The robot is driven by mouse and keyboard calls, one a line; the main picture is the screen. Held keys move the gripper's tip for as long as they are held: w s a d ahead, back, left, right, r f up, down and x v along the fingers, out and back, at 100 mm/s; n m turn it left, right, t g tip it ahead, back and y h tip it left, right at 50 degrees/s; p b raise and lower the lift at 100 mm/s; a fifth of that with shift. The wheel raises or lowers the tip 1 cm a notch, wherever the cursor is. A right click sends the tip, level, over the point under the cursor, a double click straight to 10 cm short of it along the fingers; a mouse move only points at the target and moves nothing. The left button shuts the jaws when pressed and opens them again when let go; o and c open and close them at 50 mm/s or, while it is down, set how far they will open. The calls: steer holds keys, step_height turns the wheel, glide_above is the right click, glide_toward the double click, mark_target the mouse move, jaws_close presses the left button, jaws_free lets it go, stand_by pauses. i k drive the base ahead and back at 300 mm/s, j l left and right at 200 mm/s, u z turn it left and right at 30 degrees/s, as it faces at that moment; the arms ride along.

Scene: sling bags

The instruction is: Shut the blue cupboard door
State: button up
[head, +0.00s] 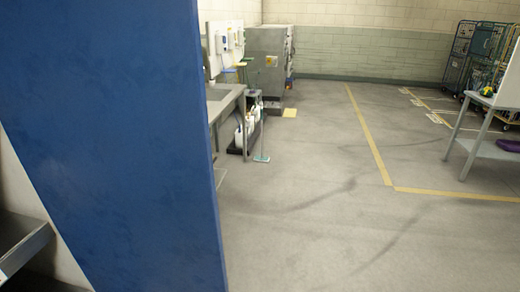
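A large flat blue panel (125,140), which looks like the cupboard door, stands upright and very close at the left of the head view. Its right edge is a narrow upright strip running from top to bottom of the picture. The panel's top and bottom lie outside the picture. I see no handle on it and cannot see its hinge. The cupboard body cannot be made out for certain. My gripper is not in view.
A grey metal ledge (22,240) shows at the lower left. Beyond the panel are a sink bench (226,100), a grey cabinet (268,60) and white bottles (240,137). A grey table (490,150) and wire cages (484,55) stand right. The middle floor is clear.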

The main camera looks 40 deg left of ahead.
mark_target(103, 110)
steer(key=i+u, duration=0.3)
steer(key=u, duration=0.15)
steer(key=i+u, duration=0.3)
steer(key=u, duration=0.2)
steer(key=i+l+u, duration=0.2)
steer(key=u, duration=0.25)
steer(key=i+l+u, duration=0.3)
steer(key=u, duration=0.2)
steer(key=i+l+u, duration=0.2)
steer(key=l+u, duration=0.25)
steer(key=i+u, duration=0.2)
steer(key=u, duration=0.3)
steer(key=i+l+u, duration=0.15)
steer(key=u, duration=0.35)
steer(key=i+l+u, duration=0.15)
steer(key=u, duration=0.3)
steer(key=i+l+u, duration=0.1)
steer(key=l+u, duration=0.15)
steer(key=u, duration=0.25)
steer(key=l+u, duration=0.25)
steer(key=u, duration=0.25)
steer(key=k+z, duration=0.35)
